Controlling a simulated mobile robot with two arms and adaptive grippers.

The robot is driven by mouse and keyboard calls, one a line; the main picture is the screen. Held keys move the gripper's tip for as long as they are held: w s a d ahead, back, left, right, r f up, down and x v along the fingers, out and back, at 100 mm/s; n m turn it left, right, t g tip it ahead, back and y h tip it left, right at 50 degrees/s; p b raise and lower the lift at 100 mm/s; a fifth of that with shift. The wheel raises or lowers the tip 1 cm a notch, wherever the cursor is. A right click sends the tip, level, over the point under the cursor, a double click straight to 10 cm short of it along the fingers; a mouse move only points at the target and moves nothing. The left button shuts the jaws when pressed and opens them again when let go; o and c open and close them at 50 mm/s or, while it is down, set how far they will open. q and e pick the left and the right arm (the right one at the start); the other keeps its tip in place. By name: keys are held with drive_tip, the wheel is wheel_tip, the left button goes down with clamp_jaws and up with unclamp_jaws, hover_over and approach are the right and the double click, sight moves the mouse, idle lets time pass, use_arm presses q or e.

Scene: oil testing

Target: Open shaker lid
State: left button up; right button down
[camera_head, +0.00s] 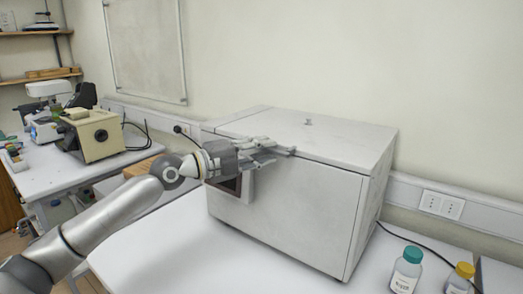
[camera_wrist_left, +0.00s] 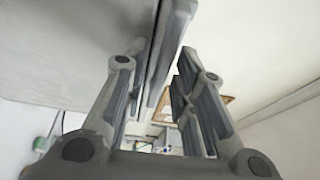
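The shaker (camera_head: 290,225) is a large white box on the white table, with a control panel on its front at the left. My left gripper (camera_head: 281,154) is at the upper front edge of the shaker, near the lid's front rim. In the left wrist view, the fingers (camera_wrist_left: 160,60) stand apart, with a long grey edge running between or just beyond them. I cannot tell whether they touch the lid. My right gripper is not in view.
A bottle with a green cap (camera_head: 407,270) and one with a yellow cap (camera_head: 460,278) stand right of the shaker. A beige instrument (camera_head: 95,136) is on the left table. A wall socket (camera_head: 441,205) is behind. The table in front of the shaker (camera_head: 215,265) is clear.

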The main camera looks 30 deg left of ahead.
use_arm(q)
clamp_jaws()
drive_tip(key=shift+r, duration=0.15)
drive_tip(key=shift+n+g+y, duration=0.3)
drive_tip(key=shift+n+g, duration=0.1)
drive_tip(key=shift+g, duration=0.2)
drive_tip(key=r+p, duration=0.7)
drive_tip(key=p, duration=0.1)
drive_tip(key=shift+w+r, duration=0.35)
drive_tip(key=shift+r, duration=0.05)
drive_tip(key=w+d+r+p, duration=0.1)
drive_tip(key=w+r+p, duration=0.4)
drive_tip(key=r, duration=0.6)
drive_tip(key=w+d+r+p, duration=0.1)
drive_tip(key=w+r+p, duration=0.5)
drive_tip(key=w+r, duration=0.4)
drive_tip(key=shift+w+d+r, duration=0.15)
drive_tip(key=shift+w+r, duration=0.1)
drive_tip(key=shift+r, duration=0.3)
